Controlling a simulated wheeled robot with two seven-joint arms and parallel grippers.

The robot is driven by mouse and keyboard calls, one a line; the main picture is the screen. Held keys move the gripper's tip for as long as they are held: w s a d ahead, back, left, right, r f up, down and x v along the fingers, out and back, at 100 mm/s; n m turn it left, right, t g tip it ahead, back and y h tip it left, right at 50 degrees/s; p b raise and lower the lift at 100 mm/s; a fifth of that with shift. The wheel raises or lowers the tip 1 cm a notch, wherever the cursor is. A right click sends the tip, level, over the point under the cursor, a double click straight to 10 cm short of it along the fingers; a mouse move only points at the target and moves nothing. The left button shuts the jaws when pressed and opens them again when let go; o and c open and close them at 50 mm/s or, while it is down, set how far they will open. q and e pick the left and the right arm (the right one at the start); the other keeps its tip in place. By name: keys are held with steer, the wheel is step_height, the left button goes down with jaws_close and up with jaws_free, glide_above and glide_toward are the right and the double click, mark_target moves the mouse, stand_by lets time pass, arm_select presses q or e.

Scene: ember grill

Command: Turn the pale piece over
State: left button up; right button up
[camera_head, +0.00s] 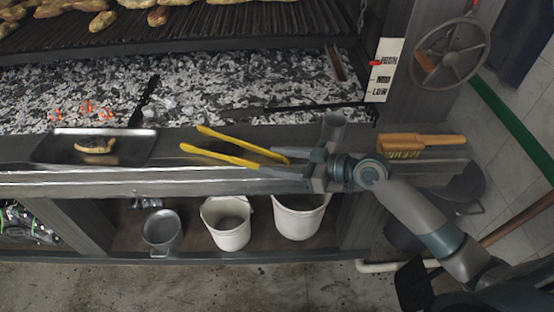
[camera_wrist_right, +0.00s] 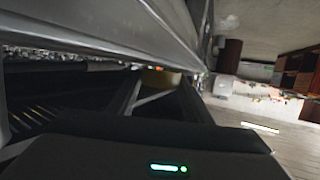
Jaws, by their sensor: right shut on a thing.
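Several tan-brown pieces of food lie on the dark grill grate (camera_head: 200,28) at the top of the head view, among them one piece (camera_head: 103,21) and another (camera_head: 157,16). I cannot tell which is the pale piece. One more yellowish piece (camera_head: 95,146) lies on a dark tray (camera_head: 50,150) at the left of the ledge. My right gripper (camera_head: 306,166) is shut on yellow-and-grey tongs (camera_head: 235,146) over the ledge. Their two yellow arms point left and are spread apart. The right wrist view is mostly dark metal close up. My left gripper is not in view.
A bed of ash with glowing coals (camera_head: 95,112) lies under the grate. A brush with a wooden handle (camera_head: 420,140) is on the ledge to the right. White buckets (camera_head: 228,238) and a metal pot (camera_head: 162,232) stand on the shelf below. A handwheel (camera_head: 450,53) is at upper right.

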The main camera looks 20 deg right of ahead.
steer(key=o, duration=0.7)
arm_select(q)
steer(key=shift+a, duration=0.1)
arm_select(e)
steer(key=shift+o, duration=0.2)
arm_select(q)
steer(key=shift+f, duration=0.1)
arm_select(e)
steer(key=shift+d, duration=0.1)
steer(key=shift+s+d, duration=0.3)
steer(key=b+v, duration=0.2)
steer(key=v, duration=0.2)
steer(key=shift+s+d+r, duration=0.1)
steer(key=shift+s+d, duration=0.15)
steer(key=shift+d, duration=0.05)
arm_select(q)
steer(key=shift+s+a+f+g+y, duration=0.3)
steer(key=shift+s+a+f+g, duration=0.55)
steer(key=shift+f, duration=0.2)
arm_select(e)
steer(key=shift+v, duration=0.9)
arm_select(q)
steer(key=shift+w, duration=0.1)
arm_select(e)
steer(key=shift+r, duration=0.15)
